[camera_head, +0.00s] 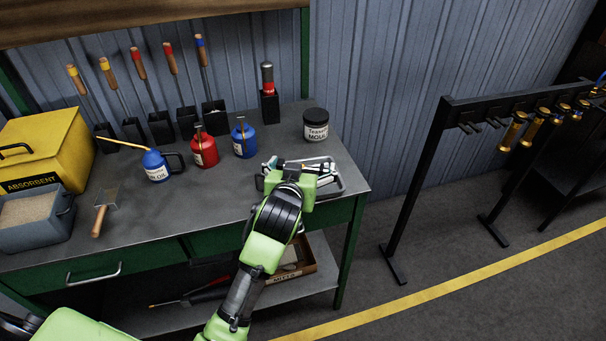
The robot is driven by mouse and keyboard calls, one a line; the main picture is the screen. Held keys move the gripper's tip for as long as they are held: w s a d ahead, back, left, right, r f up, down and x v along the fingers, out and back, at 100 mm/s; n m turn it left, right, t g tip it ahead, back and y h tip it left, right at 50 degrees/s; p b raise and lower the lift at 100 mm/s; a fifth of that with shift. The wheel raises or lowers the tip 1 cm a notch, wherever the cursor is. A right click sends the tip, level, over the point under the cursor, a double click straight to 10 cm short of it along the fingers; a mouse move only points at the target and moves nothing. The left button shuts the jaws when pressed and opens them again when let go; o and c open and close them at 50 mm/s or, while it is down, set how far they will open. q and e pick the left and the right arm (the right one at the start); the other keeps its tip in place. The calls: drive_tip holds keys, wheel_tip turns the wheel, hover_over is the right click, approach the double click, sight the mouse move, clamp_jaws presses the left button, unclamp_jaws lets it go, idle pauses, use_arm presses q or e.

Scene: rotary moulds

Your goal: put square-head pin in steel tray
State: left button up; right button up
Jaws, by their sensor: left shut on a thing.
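The steel tray (342,187) is a shallow grey tray at the right end of the workbench, partly covered by my left gripper. Pale, slender shapes show inside its far side, too small to make out. My left gripper (280,167) is over the tray's left part, seen from behind. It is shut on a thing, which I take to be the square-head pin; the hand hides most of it. I cannot tell whether the held thing touches the tray. My right gripper is not in view.
A black-lidded jar (316,125) stands just behind the tray. Blue oil cans (243,140) and a red can (204,150) stand left of it. A yellow absorbent box (45,150) and a sand bin (38,215) fill the left end. A black rack (420,190) stands right.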

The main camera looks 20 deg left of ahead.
use_arm(q)
drive_tip(key=w+f, duration=0.2)
drive_tip(key=w+a+f, duration=0.1)
drive_tip(key=w+f, duration=0.1)
drive_tip(key=f, duration=0.1)
drive_tip(key=shift+w+a, duration=0.2)
drive_tip(key=shift+w, duration=0.2)
drive_tip(key=shift+w+a+f+p, duration=0.15)
drive_tip(key=shift+w+f+p, duration=0.2)
drive_tip(key=shift+f, duration=0.1)
wheel_tip(320, 180, down, 3)
drive_tip(key=shift+f+p, duration=0.1)
drive_tip(key=shift+p, duration=0.35)
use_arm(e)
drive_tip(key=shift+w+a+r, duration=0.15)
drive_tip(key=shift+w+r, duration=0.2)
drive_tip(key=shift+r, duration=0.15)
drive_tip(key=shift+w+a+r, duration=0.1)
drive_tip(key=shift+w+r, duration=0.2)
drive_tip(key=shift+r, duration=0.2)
use_arm(q)
drive_tip(key=shift+f, duration=0.15)
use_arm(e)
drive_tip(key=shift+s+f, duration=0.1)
use_arm(q)
drive_tip(key=o, duration=1.3)
drive_tip(key=shift+f, duration=0.15)
